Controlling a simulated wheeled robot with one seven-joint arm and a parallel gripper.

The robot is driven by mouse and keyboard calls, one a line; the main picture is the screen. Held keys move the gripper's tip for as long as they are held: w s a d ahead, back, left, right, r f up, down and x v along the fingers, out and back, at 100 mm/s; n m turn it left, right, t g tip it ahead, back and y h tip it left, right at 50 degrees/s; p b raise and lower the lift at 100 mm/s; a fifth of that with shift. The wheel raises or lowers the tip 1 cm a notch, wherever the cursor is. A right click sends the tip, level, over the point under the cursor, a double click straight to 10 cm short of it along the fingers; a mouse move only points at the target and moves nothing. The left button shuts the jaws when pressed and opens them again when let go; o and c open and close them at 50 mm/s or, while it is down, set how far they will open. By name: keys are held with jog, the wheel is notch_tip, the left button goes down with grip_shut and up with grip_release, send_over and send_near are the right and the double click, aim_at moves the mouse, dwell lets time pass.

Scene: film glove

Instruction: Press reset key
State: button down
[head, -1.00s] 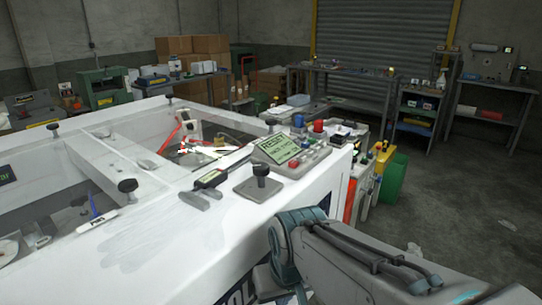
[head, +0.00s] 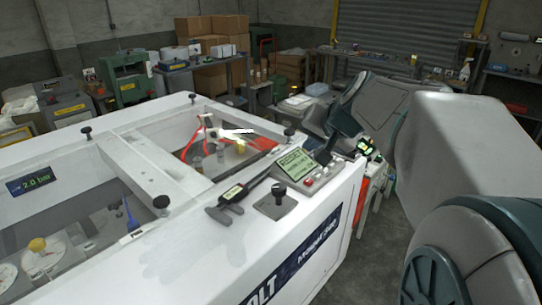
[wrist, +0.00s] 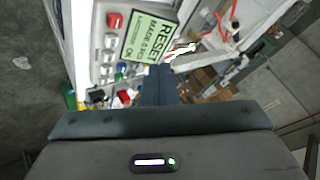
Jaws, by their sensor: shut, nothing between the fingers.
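The control panel (head: 317,181) sits on the white machine's front corner. Its green screen (head: 294,163) also shows in the wrist view (wrist: 150,38), with the word RESET in large letters and smaller text below. A red key (wrist: 114,20) lies beside the screen; in the head view it is a small red spot (head: 308,183). Several grey keys (wrist: 108,56) line the same side. I cannot read any key's label. My gripper (head: 326,152) is shut and empty, beside the screen at the panel's far side. In the wrist view its fingers (wrist: 159,70) reach the screen's edge; contact cannot be told.
A black knob on a plate (head: 279,193) and a caliper (head: 233,194) lie left of the panel. The machine's open bay (head: 212,150) holds red parts behind them. My arm fills the right side of the head view. Small parts crowd the bench beyond the panel.

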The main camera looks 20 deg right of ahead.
jog(key=shift+w+d+r, duration=0.45)
jog(key=shift+d+r, duration=0.1)
jog(key=shift+r, duration=0.05)
jog(key=b, duration=0.5)
send_over(308, 182)
jog(key=f, duration=0.7)
jog(key=shift+s+d+f, duration=0.2)
jog(key=shift+d+f, duration=0.05)
jog(key=shift+f+b, duration=0.7)
jog(key=shift+b, duration=0.15)
jog(key=shift+f, duration=0.15)
dwell(0.4)
jog(key=shift+f+b, duration=0.25)
jog(key=shift+b, duration=0.3)
